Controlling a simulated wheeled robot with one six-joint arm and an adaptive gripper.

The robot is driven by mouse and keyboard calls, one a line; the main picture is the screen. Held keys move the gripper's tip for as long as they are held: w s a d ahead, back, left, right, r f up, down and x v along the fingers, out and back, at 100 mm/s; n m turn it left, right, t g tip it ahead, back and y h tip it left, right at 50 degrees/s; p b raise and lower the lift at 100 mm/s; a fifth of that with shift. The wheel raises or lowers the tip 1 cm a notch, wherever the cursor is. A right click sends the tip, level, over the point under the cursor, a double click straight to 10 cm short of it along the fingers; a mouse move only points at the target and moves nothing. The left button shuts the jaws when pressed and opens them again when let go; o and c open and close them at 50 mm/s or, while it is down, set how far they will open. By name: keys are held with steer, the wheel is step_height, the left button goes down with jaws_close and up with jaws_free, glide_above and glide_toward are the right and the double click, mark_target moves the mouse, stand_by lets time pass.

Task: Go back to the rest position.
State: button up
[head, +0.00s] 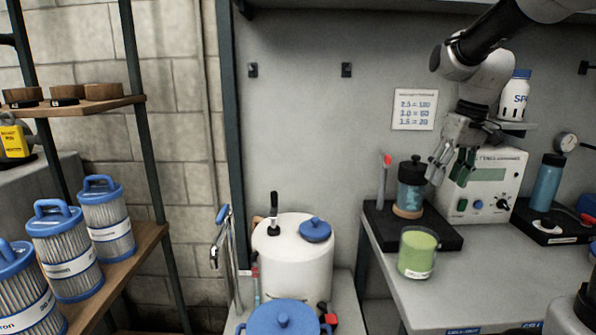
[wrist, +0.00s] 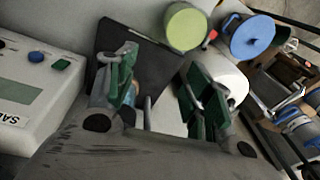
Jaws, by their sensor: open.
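My gripper (head: 449,172) is open, its green-padded fingers apart with nothing held between them. In the head view it hangs fingers down at the right, in front of the white meter box (head: 499,180) and just right of the black-lidded blue jar (head: 411,187). I cannot tell whether it touches the jar. In the wrist view the gripper (wrist: 163,82) spreads over the dark tray (wrist: 137,55); its left finger hides most of the jar. The meter box (wrist: 35,85) lies at the left there.
A green-filled glass (head: 418,253) stands at the bench's (head: 480,280) front left. A blue bottle (head: 547,183) stands on the right tray. A white bottle (head: 515,95) sits on a small shelf close behind my arm. A white tank (head: 296,260) and filter cartridges (head: 65,250) are farther left.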

steer(key=s+d+f+m+t+h, duration=0.1)
steer(key=s+m+t, duration=0.1)
steer(key=s, duration=2)
steer(key=shift+d+t, duration=0.3)
steer(key=shift+t, duration=0.3)
